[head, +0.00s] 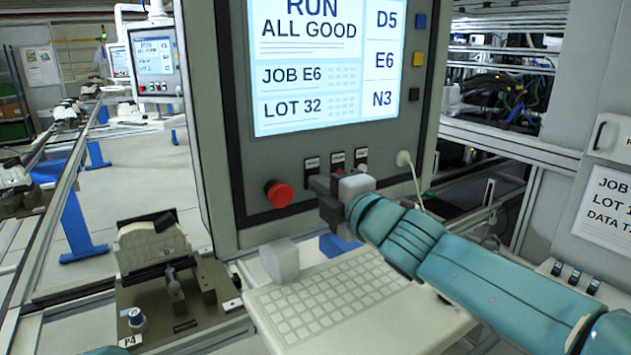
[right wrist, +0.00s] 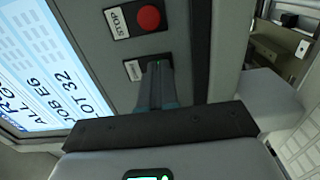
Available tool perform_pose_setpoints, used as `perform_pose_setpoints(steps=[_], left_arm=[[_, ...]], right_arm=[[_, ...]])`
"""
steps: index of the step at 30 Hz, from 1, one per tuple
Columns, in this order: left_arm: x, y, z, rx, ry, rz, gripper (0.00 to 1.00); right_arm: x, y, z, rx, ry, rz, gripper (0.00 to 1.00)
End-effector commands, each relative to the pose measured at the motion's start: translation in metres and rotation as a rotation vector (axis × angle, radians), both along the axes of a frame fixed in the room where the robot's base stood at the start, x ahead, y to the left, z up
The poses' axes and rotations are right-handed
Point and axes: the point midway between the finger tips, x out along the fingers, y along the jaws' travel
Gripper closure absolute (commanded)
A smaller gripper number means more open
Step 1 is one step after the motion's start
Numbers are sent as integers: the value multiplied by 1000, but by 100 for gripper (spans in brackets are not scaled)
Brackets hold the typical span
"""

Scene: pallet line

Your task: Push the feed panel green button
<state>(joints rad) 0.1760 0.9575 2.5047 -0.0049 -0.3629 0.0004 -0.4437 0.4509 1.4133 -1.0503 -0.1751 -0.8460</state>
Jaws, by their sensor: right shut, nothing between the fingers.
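The feed panel (head: 222,130) is a grey cabinet with a lit screen reading "RUN ALL GOOD". Under the screen is a row of small labels, and a red button (head: 279,194) sits at the lower left. My right gripper (head: 316,183) is shut and empty, right in front of the panel under the labels. In the right wrist view, the gripper's closed fingers (right wrist: 157,68) point at the panel beside a white label; a small bit of green (right wrist: 158,60) shows at their tips. The rest of the green button is hidden; I cannot tell whether they touch. My left gripper is out of view.
A white keyboard (head: 325,304) lies below the panel, with a pale block (head: 281,262) at its back left. The red STOP button (right wrist: 148,18) is close to the fingers. A fixture marked P4 (head: 150,290) stands left.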

Motion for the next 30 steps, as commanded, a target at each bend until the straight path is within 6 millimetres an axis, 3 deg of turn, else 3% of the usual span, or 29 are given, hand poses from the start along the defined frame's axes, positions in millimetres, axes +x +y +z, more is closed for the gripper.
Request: perform_pose_setpoints(steps=[30], left_arm=[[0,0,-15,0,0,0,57]], right_arm=[[-41,-30,0,0,0,0,100]])
